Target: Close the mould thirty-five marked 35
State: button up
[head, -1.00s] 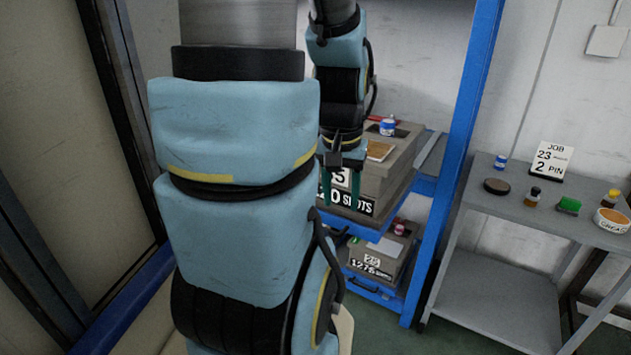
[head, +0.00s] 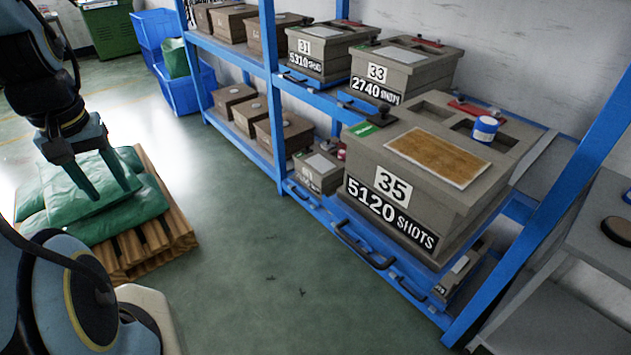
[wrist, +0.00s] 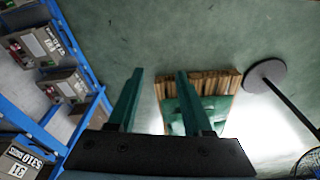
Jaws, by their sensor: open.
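The mould thirty-five (head: 440,205) is a large grey-brown block on the blue rack at right in the head view, with labels "35" and "5120 SHOTS" on its front. A tan rectangular panel (head: 438,156) lies on its top, with rectangular recesses behind it. From here I cannot tell whether its halves are fully together. My gripper (head: 112,194) is at the far left of the head view, well away from the mould. Its two teal fingers are apart and empty; they also show in the wrist view (wrist: 160,72).
A blue-lidded pot (head: 485,130) and a green item (head: 364,129) rest on the mould. Moulds 31 (head: 325,47) and 33 (head: 405,68) stand farther left on the blue rack. A pallet of green sacks (head: 150,240) is near my gripper. The green floor between is clear.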

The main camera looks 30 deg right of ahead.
aim_at(417, 188)
jog(key=k+u, duration=0.25)
jog(key=u, duration=0.2)
jog(key=k+u, duration=0.4)
jog(key=k+j+u, duration=0.15)
jog(key=u, duration=0.3)
jog(key=k+j+u, duration=0.15)
jog(key=k+j, duration=0.5)
